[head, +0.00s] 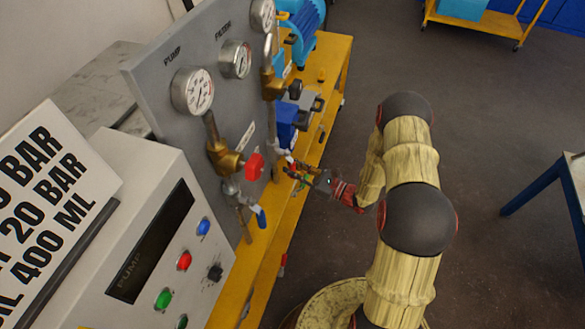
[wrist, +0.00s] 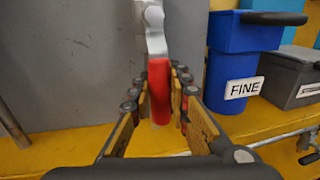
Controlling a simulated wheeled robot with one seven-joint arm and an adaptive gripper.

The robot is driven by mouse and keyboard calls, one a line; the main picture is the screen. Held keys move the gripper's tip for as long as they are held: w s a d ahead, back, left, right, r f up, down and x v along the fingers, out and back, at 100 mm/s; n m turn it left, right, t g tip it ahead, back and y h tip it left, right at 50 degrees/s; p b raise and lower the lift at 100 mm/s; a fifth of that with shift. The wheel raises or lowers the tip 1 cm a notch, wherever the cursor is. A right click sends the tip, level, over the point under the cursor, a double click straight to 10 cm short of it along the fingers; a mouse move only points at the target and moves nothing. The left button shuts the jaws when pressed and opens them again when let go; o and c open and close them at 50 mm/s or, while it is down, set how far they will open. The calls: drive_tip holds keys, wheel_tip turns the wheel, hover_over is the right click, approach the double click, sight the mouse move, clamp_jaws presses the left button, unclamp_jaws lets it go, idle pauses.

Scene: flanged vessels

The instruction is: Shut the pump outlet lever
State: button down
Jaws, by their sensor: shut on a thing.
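A lever with a red sleeve (wrist: 159,85) hangs down from a pale metal valve body (wrist: 152,18) in the wrist view. My gripper (wrist: 160,88) has its fingers closed on either side of the red sleeve. In the head view my gripper (head: 291,168) is at the panel's lower right, by a pale valve (head: 281,151); the lever is mostly hidden there. A second lever with a blue sleeve (head: 261,217) hangs under the red knob (head: 254,167) on the PUMP pipe. I cannot read any label for the held lever.
The grey gauge panel (head: 180,95) stands behind the valves on a yellow bench (head: 275,225). A blue FINE bin (wrist: 232,75) and a grey box (wrist: 290,75) stand right of my gripper. A control box (head: 150,240) with buttons is nearer.

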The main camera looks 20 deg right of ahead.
drive_tip(key=s+a+r+m+g+p, duration=0.4)
drive_tip(key=s+r+m+p, duration=0.2)
drive_tip(key=m+p, duration=0.9)
drive_tip(key=shift+r+m+y+p, duration=0.35)
drive_tip(key=shift+r+p, duration=0.4)
drive_tip(key=shift+p, duration=0.6)
drive_tip(key=shift+w+a, duration=0.1)
drive_tip(key=shift+a, duration=0.05)
drive_tip(key=c, duration=1.7)
unclamp_jaws()
